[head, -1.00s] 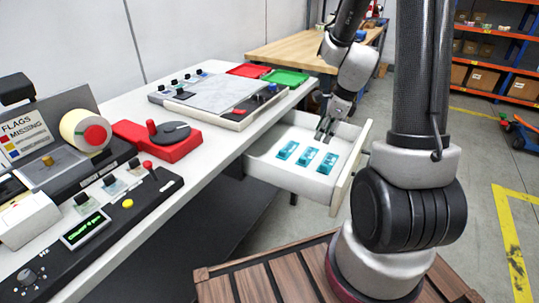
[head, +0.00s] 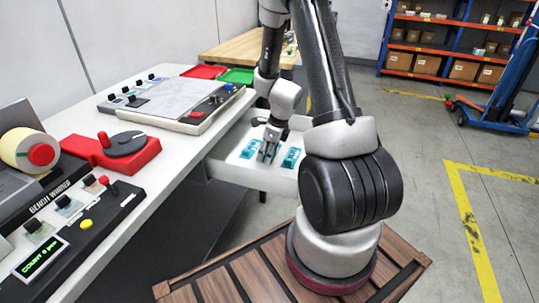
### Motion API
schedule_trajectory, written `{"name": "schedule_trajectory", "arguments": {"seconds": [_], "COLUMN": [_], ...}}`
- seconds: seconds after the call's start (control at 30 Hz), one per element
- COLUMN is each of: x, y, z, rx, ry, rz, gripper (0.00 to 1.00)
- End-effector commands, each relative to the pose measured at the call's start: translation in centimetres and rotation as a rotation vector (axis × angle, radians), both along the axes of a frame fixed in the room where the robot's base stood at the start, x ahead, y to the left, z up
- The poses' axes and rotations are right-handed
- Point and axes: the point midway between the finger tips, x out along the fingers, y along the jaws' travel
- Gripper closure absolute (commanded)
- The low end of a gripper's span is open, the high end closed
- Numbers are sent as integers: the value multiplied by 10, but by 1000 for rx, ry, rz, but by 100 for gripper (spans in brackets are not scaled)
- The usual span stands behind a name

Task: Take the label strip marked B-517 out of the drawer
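The open white drawer (head: 222,156) sticks out from under the bench, partly hidden by my arm. Several teal label strips lie inside: a left strip (head: 250,149), a middle one mostly behind my fingers, and a right strip (head: 291,158). Their markings are too small to read, so I cannot tell which is B-517. My gripper (head: 267,158) points down into the drawer, over the middle strip. I cannot tell whether its fingers touch that strip or are closed on it.
The bench holds a red rotary unit (head: 112,152), a grey flat panel device (head: 170,106), a red tray (head: 204,72) and a green tray (head: 237,76). A wooden table (head: 247,50) stands behind.

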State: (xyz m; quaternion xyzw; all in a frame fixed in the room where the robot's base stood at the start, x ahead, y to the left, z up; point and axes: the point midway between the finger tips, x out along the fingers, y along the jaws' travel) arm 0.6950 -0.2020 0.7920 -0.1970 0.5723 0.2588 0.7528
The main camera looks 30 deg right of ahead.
Motion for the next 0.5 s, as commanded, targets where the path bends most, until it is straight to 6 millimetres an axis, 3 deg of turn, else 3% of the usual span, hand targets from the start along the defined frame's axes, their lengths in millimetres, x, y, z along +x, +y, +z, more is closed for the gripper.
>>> {"name": "schedule_trajectory", "arguments": {"seconds": [0.1, 0.3, 0.5], "x": [0, 0, 0], "y": [0, 0, 0], "z": [0, 1, 1], "rx": [0, 0, 0], "ry": [0, 0, 0], "rz": [0, 0, 0], "gripper": [67, 100, 100]}}
